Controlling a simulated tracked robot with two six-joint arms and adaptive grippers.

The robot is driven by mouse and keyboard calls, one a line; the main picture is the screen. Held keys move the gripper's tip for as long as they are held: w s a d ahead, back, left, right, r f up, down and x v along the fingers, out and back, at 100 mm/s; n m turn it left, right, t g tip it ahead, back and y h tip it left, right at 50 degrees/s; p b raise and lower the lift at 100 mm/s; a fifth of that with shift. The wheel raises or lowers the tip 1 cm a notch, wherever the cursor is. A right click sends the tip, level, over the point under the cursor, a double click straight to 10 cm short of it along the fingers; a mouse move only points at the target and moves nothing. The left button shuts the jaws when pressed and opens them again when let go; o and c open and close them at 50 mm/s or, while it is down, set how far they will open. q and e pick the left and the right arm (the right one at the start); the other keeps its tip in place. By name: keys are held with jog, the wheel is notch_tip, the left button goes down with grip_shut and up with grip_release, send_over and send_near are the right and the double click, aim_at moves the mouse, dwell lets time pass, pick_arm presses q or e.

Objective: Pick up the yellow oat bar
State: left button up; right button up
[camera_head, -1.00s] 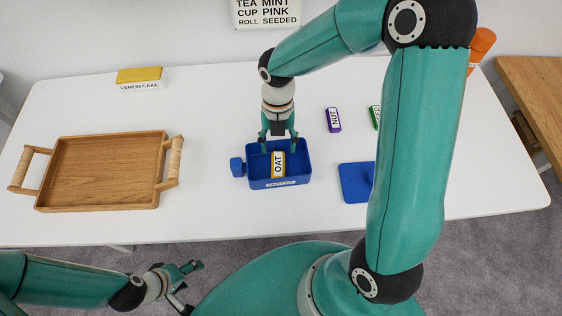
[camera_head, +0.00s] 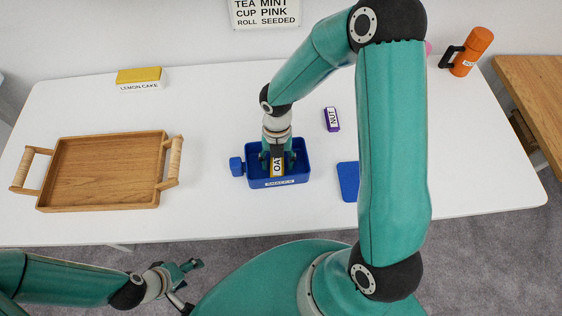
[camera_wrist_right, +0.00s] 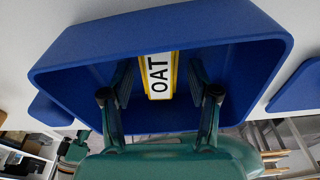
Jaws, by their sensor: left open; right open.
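The yellow oat bar (camera_head: 277,168), with a white label reading OAT, stands inside a blue box (camera_head: 280,183) on the white table. My right gripper (camera_head: 278,162) is open and reaches down into the box, with a finger on each side of the bar. In the right wrist view the bar (camera_wrist_right: 159,76) lies between the two open fingers (camera_wrist_right: 158,100), with gaps visible on both sides. The bar's far end is partly hidden by the gripper in the head view. My left gripper (camera_head: 190,283) is open and empty, low at the left, off the table's front edge.
A wooden tray (camera_head: 105,205) with handles is left of the box. A blue lid (camera_head: 347,181) and a purple NUT bar (camera_head: 332,119) are to the right. A lemon cake box (camera_head: 139,77) and an orange flask (camera_head: 470,52) stand farther back.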

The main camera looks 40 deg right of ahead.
jog(key=shift+f, duration=0.25)
dwell(0.3)
jog(key=shift+s, duration=0.1)
jog(key=c, duration=1.1)
